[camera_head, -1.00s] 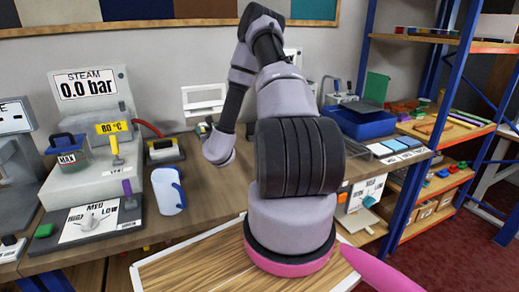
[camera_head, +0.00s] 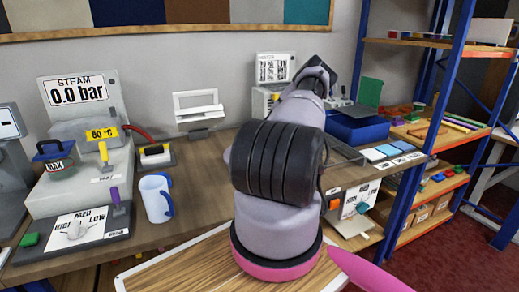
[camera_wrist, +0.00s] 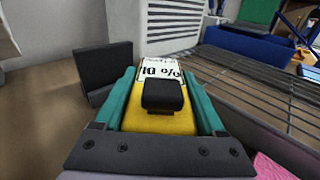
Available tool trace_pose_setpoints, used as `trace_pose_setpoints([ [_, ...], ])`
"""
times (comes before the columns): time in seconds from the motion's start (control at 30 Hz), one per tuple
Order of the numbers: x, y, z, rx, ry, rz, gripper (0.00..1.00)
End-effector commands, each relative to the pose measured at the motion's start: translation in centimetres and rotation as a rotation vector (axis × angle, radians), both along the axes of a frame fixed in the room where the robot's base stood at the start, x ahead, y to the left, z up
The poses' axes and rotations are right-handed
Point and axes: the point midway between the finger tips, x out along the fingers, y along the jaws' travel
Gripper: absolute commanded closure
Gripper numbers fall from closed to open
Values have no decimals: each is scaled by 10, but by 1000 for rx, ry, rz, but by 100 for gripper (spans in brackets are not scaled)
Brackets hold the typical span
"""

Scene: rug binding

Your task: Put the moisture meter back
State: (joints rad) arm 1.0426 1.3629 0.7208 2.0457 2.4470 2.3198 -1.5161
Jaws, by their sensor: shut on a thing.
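The yellow moisture meter (camera_wrist: 160,122), with a white printed face and a black block on top, is in my gripper (camera_wrist: 165,105) in the wrist view. The teal fingers press on both its sides. A dark upright plate on a base (camera_wrist: 105,68) stands just left of the meter, apart from it. In the head view my own arm hides the gripper and the meter.
A wire rack (camera_wrist: 255,90) lies close on the right in the wrist view, with a blue bin (camera_head: 356,127) behind. A white vented machine (camera_wrist: 165,25) stands ahead. A white mug (camera_head: 155,199) and steam unit (camera_head: 85,165) are left on the bench.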

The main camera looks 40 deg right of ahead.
Motion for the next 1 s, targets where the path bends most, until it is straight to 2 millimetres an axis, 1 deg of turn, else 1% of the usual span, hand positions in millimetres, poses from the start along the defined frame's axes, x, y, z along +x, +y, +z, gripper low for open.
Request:
trace_pose_setpoints([
  [0.17, 0, 1, -14, 1, 1, 0, 100],
  [0.3, 0, 1, -35, 1, 0, 0, 100],
  [0.37, 0, 1, -41, 1, -1, 0, 100],
  [0.73, 1, 1, -45, -1, -1, 2, 100],
  [0.77, 0, 1, -45, -1, -1, 2, 16],
  [0.8, 0, 1, -44, 0, -1, 1, 1],
  [1.0, 0, 1, -45, 1, -1, 1, 0],
])
